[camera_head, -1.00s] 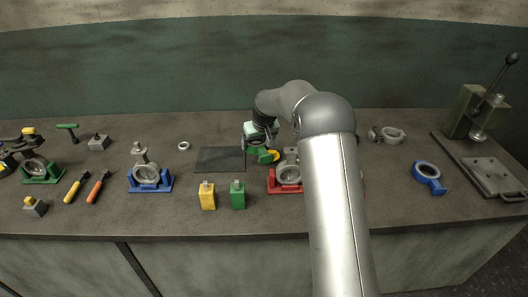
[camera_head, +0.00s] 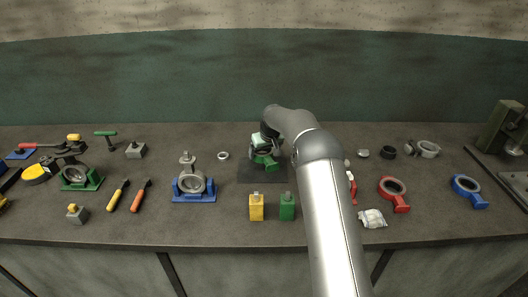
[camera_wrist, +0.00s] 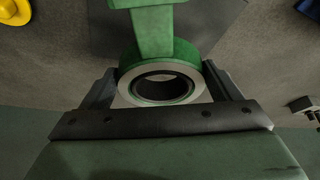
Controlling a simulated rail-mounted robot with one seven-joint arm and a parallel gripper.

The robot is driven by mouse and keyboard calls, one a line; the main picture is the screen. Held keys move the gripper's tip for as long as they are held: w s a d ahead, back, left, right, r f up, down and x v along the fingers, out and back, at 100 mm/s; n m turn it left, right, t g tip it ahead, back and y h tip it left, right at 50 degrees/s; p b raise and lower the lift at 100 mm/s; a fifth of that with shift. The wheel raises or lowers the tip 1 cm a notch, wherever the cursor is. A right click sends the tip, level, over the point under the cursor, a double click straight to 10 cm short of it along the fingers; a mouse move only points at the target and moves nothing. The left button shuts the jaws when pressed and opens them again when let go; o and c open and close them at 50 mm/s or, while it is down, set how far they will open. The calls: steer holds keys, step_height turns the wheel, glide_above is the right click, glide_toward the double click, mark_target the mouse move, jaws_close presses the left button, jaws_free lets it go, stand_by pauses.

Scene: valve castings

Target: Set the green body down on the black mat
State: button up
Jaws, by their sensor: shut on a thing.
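The green body (camera_head: 266,162) is a valve casting with a pale-rimmed ring; its green neck and ring (camera_wrist: 155,30) also show in the wrist view. My gripper (camera_wrist: 160,72) is shut on it, with one finger on each side of the ring. In the head view my gripper (camera_head: 262,147) is over the black mat (camera_head: 252,177), and the green body appears within the mat's outline. The dark mat shows beyond the body in the wrist view (camera_wrist: 218,22). I cannot tell whether the body touches the mat.
A yellow block (camera_head: 256,207) and a green block (camera_head: 287,207) stand in front of the mat. A small ring (camera_head: 223,156) and a blue fixture (camera_head: 193,188) are to its left. A red ring casting (camera_head: 393,188) lies right of my arm, which hides part of the bench.

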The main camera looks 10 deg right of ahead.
steer(key=shift+r+b, duration=0.1)
steer(key=shift+b, duration=0.2)
steer(key=shift+f+b, duration=2.2)
steer(key=shift+f, duration=0.95)
steer(key=shift+f, duration=0.2)
steer(key=o, duration=1.8)
steer(key=shift+o, duration=0.6)
steer(key=shift+s+f, duration=0.1)
steer(key=shift+f, duration=0.15)
steer(key=b+v, duration=0.3)
steer(key=v, duration=1.5)
